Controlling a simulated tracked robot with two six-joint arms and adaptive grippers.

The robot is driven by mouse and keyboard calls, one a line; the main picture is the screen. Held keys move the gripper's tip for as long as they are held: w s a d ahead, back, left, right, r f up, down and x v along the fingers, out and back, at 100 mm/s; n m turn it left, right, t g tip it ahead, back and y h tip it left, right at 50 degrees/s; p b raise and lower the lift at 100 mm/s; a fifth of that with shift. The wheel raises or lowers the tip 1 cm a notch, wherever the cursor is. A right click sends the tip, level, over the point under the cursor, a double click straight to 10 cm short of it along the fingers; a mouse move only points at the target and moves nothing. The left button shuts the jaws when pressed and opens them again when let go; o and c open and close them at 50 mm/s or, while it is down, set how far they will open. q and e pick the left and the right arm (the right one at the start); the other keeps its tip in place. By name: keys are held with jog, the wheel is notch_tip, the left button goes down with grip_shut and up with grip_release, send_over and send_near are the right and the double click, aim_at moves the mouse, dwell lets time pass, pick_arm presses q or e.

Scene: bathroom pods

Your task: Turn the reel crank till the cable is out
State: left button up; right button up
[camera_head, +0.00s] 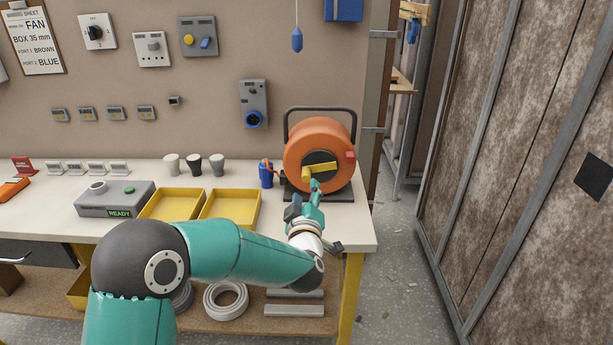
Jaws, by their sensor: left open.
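The orange cable reel (301,149) stands in a dark frame at the right end of the workbench. Its black hub carries a yellow crank (321,170), which points to the lower left. A small red part (350,156) shows on the reel's right side. My left arm reaches in from the left, and my left gripper (314,190) is open just below and in front of the crank. I cannot tell whether a finger touches the crank. The gripper hides part of the reel's lower front. No loose cable shows at the reel. My right gripper is not in view.
A blue container with an orange tool (266,173) stands left of the reel. Two yellow trays (232,207), a grey box marked READY (115,205) and several cups line the bench (362,225). A blue socket (254,110) hangs on the wall. Open floor lies to the right.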

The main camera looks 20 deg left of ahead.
aim_at(307, 179)
pick_arm(q)
jog(key=p+x, duration=0.1)
jog(key=x, duration=0.6)
jog(key=shift+f, duration=0.1)
jog(key=shift+s, duration=0.1)
grip_shut()
